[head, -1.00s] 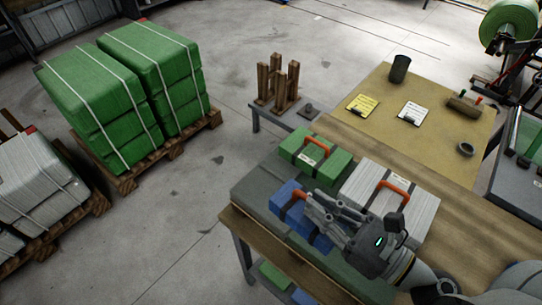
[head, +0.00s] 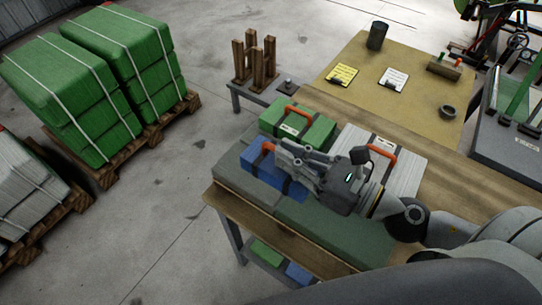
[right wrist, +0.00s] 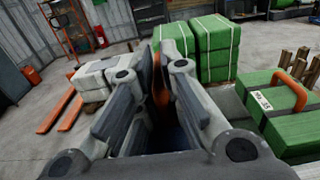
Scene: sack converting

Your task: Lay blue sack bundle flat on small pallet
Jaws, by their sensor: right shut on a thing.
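The blue sack bundle (head: 262,178) is at the near left of the workbench, between the green bundle and the grey-green bench pads. It has a dark strap and an orange handle (head: 268,147). My right gripper (head: 279,152) is shut on the blue bundle by its handle. In the right wrist view an orange strip of the handle (right wrist: 160,82) shows between the fingers (right wrist: 161,62), which hide most of the bundle. I cannot tell whether the bundle's underside touches the pads. My left gripper is out of view.
A green bundle (head: 300,128) and a white bundle (head: 385,170) stand close by on the bench. A low side table (head: 243,91) carries upright wooden posts (head: 256,60). Pallets (head: 150,128) hold tall green stacks at left. Bare floor (head: 165,200) lies between them and the bench.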

